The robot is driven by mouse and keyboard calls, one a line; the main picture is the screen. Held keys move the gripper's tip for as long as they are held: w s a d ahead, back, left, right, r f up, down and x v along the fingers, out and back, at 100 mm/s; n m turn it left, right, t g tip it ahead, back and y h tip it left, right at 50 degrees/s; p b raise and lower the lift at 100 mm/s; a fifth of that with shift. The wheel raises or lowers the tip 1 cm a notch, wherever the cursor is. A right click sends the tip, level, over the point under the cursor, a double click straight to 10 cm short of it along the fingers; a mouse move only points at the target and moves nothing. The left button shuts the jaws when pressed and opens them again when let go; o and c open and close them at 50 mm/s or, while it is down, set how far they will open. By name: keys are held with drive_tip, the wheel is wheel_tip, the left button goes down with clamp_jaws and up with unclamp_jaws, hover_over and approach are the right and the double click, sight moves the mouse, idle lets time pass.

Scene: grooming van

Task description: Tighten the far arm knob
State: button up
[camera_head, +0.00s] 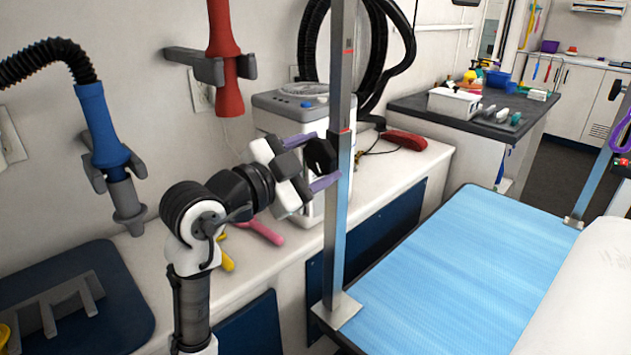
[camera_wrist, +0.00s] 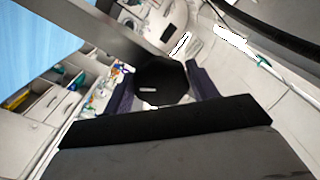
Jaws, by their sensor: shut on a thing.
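The arm knob (camera_head: 320,157) is black and many-sided, on the upright grey metal post (camera_head: 338,220) beside the blue grooming table (camera_head: 470,260). My gripper (camera_head: 322,160) has purple fingers, one above and one below the knob, and is shut on it. In the wrist view the knob (camera_wrist: 161,82) sits between the two dark purple fingers of my gripper (camera_wrist: 158,88), with a small pale mark on its face. The post (camera_wrist: 120,35) crosses behind it in that view. Another post (camera_head: 600,170) stands at the table's right side.
A white counter (camera_head: 250,255) with a grey-topped machine (camera_head: 290,105) and a red object (camera_head: 404,140) lies behind the post. Hoses with blue (camera_head: 100,125) and red (camera_head: 222,45) nozzles hang on the wall. A white roll-like shape (camera_head: 580,295) covers the table's right end.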

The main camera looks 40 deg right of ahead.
drive_tip(key=m+b, duration=0.3)
drive_tip(key=shift+f+m, duration=0.15)
drive_tip(key=shift+m, duration=0.15)
drive_tip(key=shift+r+m+b, duration=0.2)
drive_tip(key=shift+m+b, duration=1)
drive_tip(key=shift+m, duration=0.2)
drive_tip(key=o, duration=1)
drive_tip(key=shift+r, duration=0.1)
drive_tip(key=s+a+b, duration=0.1)
drive_tip(key=a, duration=1.2)
drive_tip(key=shift+a, duration=0.4)
